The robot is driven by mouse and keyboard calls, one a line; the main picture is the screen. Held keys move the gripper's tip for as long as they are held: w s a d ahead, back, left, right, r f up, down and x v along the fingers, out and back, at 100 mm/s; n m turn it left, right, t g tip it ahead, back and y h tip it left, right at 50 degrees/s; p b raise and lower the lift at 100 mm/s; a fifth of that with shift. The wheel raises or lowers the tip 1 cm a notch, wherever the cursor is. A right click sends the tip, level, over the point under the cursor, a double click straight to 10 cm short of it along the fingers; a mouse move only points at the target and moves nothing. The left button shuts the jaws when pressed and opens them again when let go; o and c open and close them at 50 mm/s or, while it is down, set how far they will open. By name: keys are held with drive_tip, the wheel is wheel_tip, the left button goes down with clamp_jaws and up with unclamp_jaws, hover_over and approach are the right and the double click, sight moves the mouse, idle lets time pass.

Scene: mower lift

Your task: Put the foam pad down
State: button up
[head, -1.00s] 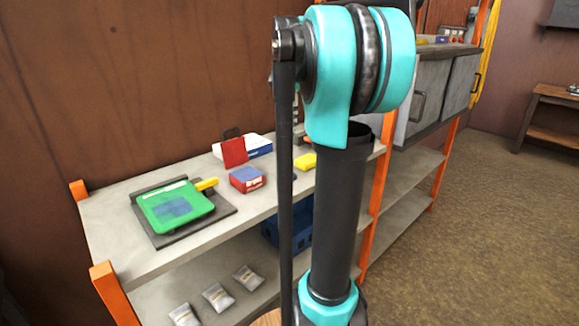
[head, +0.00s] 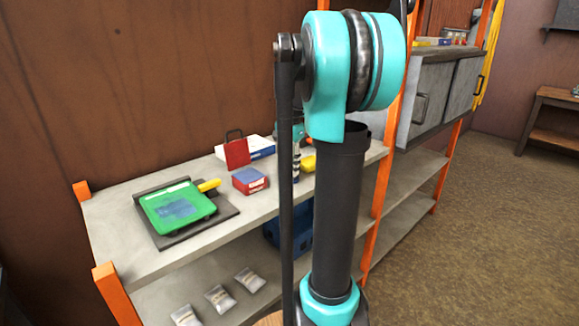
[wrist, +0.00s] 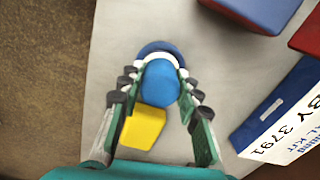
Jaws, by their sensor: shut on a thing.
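My gripper (wrist: 160,82) is shut on a round blue-topped object (wrist: 160,86) with a white ring and a darker blue rim below it. In the head view this object shows as a narrow banded upright piece (head: 296,167) at the shelf, partly hidden by my arm. A yellow block (wrist: 143,127), possibly the foam pad, lies between my fingers in the wrist view, nearer the palm and lower down. It also shows in the head view (head: 309,163), on the shelf top (head: 120,240) beside the banded object. I cannot tell whether the two touch.
A red-and-blue box (head: 250,181), a red case (head: 237,152) and a white-and-blue kit box (head: 262,146) stand close by. A green device (head: 177,206) lies on a dark mat further left. Several pouches (head: 221,298) lie on the lower shelf. The shelf edge is close in the wrist view.

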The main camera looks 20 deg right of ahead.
sight(290, 161)
drive_tip(key=o, duration=1.2)
drive_tip(key=shift+f, duration=0.1)
wheel_tip(290, 161, up, 12)
drive_tip(key=shift+r, duration=0.15)
